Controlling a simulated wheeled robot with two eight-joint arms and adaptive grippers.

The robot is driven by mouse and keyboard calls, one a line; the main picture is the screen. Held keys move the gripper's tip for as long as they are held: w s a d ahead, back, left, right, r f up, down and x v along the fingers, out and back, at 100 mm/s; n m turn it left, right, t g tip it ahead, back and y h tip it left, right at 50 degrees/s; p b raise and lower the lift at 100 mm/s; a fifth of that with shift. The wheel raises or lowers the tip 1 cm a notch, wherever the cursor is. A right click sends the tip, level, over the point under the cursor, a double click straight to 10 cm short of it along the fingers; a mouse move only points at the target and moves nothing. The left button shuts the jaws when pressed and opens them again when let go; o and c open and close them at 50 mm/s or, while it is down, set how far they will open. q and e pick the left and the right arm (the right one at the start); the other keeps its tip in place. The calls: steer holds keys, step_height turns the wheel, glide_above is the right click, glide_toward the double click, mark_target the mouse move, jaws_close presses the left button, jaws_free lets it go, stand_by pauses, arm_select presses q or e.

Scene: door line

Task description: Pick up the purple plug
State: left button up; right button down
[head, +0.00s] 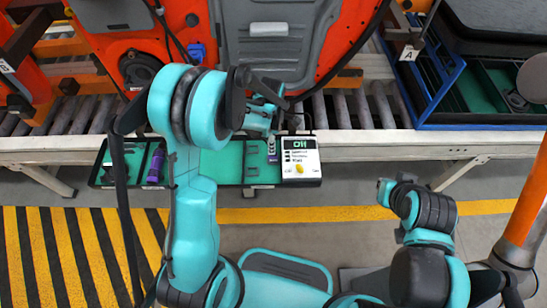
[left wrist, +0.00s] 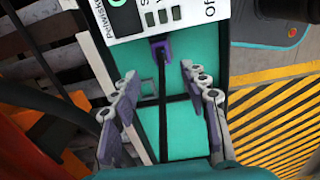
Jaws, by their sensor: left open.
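The purple plug (left wrist: 161,46) shows in the left wrist view at the edge of a white tester box (left wrist: 165,18), with a black cable running down from it. My left gripper (left wrist: 160,76) is open. Its two fingers stand on either side of the cable, and the plug lies just beyond the fingertips, not gripped. In the head view my left gripper (head: 271,148) is above the green-floored tray, just left of the tester box (head: 299,158); I cannot make out the plug there. My right gripper (head: 385,190) is away from the tray at lower right; its jaws are unclear.
The black-rimmed tray (head: 222,186) hangs along the roller conveyor's (head: 345,110) front rail. Another purple object (head: 155,166) lies in its left part. An orange door panel (head: 330,50) lies on the conveyor. A blue-edged tray (head: 440,95) is at right. Striped floor lies in front.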

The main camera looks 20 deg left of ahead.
mark_target(273, 157)
arm_select(q)
step_height(273, 157, down, 3)
steer(key=shift+f+b, duration=0.1)
steer(key=shift+b, duration=0.45)
steer(key=f, duration=0.1)
steer(key=f+b, duration=0.1)
steer(key=f, duration=0.1)
steer(key=f+b, duration=0.1)
steer(key=shift+d+f, duration=0.3)
steer(key=shift+f, duration=0.05)
steer(key=shift+s+r, duration=0.1)
steer(key=c, duration=1)
